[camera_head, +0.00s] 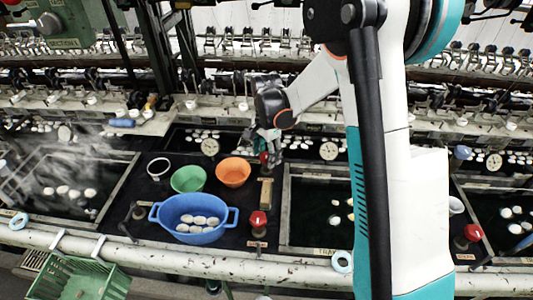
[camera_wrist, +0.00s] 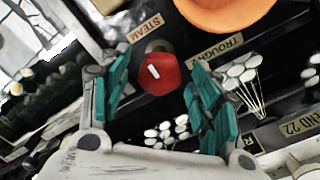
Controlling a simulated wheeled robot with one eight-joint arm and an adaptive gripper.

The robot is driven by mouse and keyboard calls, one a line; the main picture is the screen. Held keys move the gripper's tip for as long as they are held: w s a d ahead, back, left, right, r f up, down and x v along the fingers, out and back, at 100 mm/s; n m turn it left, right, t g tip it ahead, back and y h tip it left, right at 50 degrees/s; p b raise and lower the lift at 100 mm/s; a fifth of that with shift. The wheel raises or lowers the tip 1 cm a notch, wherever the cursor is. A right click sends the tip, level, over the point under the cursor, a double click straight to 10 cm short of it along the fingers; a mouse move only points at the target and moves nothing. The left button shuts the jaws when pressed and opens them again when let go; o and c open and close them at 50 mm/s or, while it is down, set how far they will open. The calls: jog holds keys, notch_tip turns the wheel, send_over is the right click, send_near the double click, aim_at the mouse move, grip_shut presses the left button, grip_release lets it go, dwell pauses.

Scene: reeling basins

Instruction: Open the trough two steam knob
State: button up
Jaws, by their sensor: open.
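The red steam knob (camera_wrist: 158,74) has a white mark on its top. It sits in the wrist view beside a "STEAM" label (camera_wrist: 139,27) and near a "TROUGH 2" label (camera_wrist: 222,45). My gripper (camera_wrist: 160,82) is open, with one teal-padded finger on each side of the knob in that view; I cannot tell whether either touches it. In the head view my gripper (camera_head: 270,142) hangs over the back of the basin bench, and a bit of the red knob (camera_head: 264,157) shows just below it.
An orange bowl (camera_head: 233,172), a green bowl (camera_head: 188,179) and a blue basin (camera_head: 177,229) of cocoons stand left of my gripper. Another red knob (camera_head: 258,218) stands nearer the front rail. A dark trough (camera_head: 284,225) lies to the right. Steam rises at the left.

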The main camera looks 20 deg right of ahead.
jog(key=c, duration=1)
jog(key=shift+c, duration=0.2)
jog(key=shift+n, duration=0.3)
jog(key=n, duration=0.3)
jog(key=shift+n, duration=0.3)
jog(key=n, duration=0.4)
jog(key=shift+n+b, duration=0.3)
jog(key=n, duration=0.4)
jog(key=shift+n, duration=2.3)
